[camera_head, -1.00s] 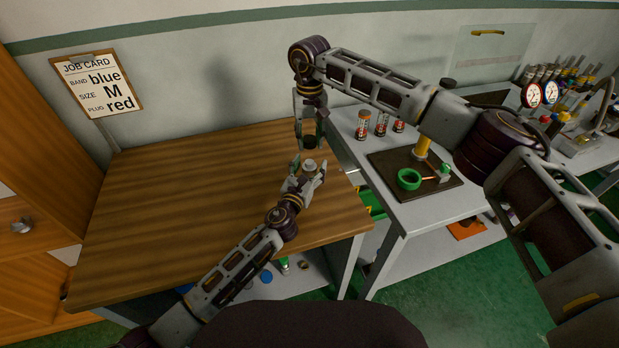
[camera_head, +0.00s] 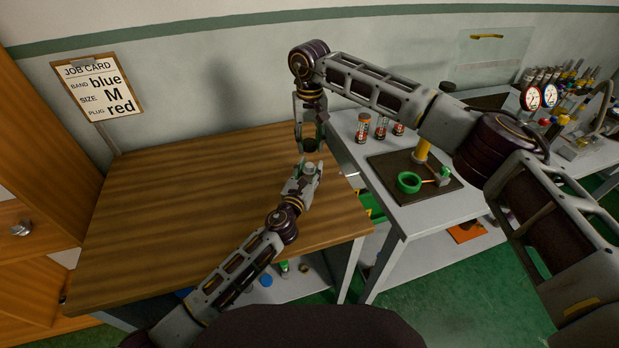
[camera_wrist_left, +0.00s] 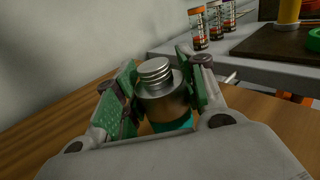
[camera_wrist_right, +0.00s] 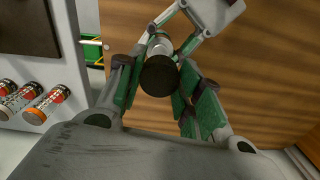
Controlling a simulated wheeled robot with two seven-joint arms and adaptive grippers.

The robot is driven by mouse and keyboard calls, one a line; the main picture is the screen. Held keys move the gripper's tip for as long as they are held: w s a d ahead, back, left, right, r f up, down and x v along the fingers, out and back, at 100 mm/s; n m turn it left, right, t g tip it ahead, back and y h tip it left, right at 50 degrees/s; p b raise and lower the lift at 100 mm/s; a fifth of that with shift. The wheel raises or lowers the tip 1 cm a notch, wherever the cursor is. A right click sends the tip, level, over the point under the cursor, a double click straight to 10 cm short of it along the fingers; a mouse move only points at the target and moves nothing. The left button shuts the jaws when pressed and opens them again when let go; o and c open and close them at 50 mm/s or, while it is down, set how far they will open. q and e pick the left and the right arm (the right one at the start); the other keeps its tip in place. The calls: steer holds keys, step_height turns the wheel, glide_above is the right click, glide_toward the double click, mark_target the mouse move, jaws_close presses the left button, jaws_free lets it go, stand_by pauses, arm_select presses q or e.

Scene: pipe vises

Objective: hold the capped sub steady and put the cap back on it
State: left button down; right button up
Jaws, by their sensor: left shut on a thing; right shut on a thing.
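The sub (camera_wrist_left: 163,104) is a metal cylinder with a bare silver threaded neck (camera_wrist_left: 155,70), standing roughly upright. My left gripper (camera_head: 303,180) is shut on it above the wooden bench, with green pads on both sides. The sub's silver top also shows in the head view (camera_head: 310,168). My right gripper (camera_head: 311,138) points down and is shut on the dark round cap (camera_wrist_right: 160,76). In the head view the cap (camera_head: 310,145) is just above the threaded neck, with a small gap. In the right wrist view the sub (camera_wrist_right: 160,43) is partly hidden behind the cap.
The wooden bench top (camera_head: 180,190) is clear. A job card (camera_head: 97,88) hangs on the wall.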

mark_target(309, 165)
steer(key=shift+f, duration=2.45)
steer(key=shift+f, duration=0.2)
steer(key=shift+f, duration=0.7)
